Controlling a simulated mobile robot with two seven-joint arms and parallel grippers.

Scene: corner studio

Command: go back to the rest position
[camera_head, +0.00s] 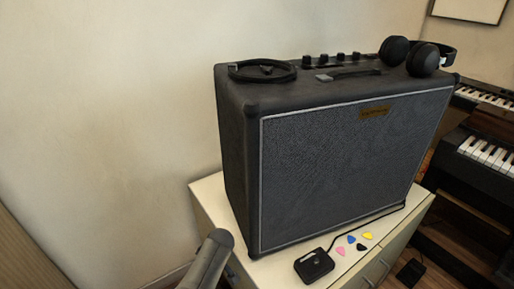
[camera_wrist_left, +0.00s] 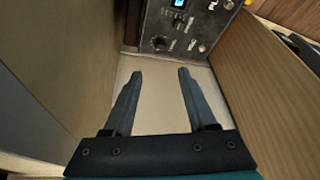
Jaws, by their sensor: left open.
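My left gripper (camera_wrist_left: 158,75) shows in the left wrist view with its two dark fingers spread apart and nothing between them. A pale surface lies behind the fingers. A dark panel with knobs and a small blue display (camera_wrist_left: 180,25) stands just beyond the fingertips, a little above them in the picture. In the head view a grey rounded piece, apparently part of my left arm, shows at the lower edge left of the cabinet; no fingers show there. My right gripper is in neither view.
A large black amplifier (camera_head: 345,165) stands on a pale cabinet (camera_head: 208,197). Headphones (camera_head: 423,60) and a coiled cable (camera_head: 262,71) lie on top. A small black pedal (camera_head: 314,265) and several coloured picks (camera_head: 367,236) lie in front. Keyboards (camera_head: 488,153) stand right. A wooden panel (camera_wrist_left: 262,90) flanks my left gripper.

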